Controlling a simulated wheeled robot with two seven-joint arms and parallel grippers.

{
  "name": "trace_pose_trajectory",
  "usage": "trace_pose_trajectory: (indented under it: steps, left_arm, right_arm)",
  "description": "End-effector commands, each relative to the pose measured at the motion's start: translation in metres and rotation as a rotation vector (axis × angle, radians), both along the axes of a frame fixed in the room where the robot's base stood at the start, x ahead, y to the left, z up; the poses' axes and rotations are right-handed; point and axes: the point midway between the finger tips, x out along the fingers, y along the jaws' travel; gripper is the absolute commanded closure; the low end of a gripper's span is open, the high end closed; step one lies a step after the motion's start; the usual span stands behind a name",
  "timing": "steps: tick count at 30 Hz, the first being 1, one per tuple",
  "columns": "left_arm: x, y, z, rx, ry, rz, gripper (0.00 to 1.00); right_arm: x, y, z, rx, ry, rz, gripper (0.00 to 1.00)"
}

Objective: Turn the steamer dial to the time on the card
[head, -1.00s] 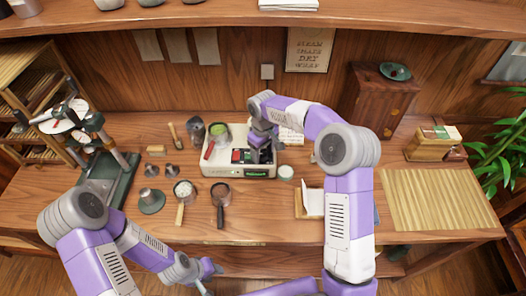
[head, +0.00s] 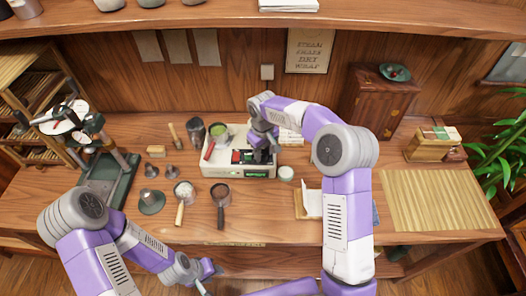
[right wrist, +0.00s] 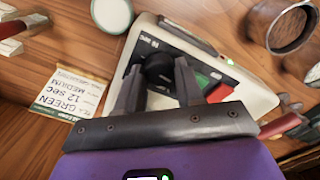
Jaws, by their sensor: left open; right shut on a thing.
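The steamer (head: 208,170) is a white box with a green-lit display (head: 256,174) on its front; I cannot read the digits. Its black dial (right wrist: 158,67) sits beside red and green buttons in the right wrist view. My right gripper (head: 262,152) is over the top of the steamer. In the right wrist view my right gripper (right wrist: 158,84) has its fingers on both sides of the dial, shut on it. The card (right wrist: 72,92) reads GREEN, MEDIUM, 12 sec; it stands behind the steamer (head: 291,136). My left gripper (head: 211,279) is open and empty at the table's front.
A small round white-topped jar (head: 286,173) stands just right of the steamer. A bamboo mat (head: 435,199) lies at right.

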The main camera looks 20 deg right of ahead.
Motion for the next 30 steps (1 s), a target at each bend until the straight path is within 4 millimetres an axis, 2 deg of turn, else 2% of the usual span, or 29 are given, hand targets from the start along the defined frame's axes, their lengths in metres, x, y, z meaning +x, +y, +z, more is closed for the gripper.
trace_pose_trajectory:
  steps: [30]
  left_arm:
    - [0.000, 0.000, 0.017, 0.000, 0.000, 0.000, 0.57]
  right_arm:
    - [0.000, 0.000, 0.001, -0.002, 0.000, -0.942, 0.94]
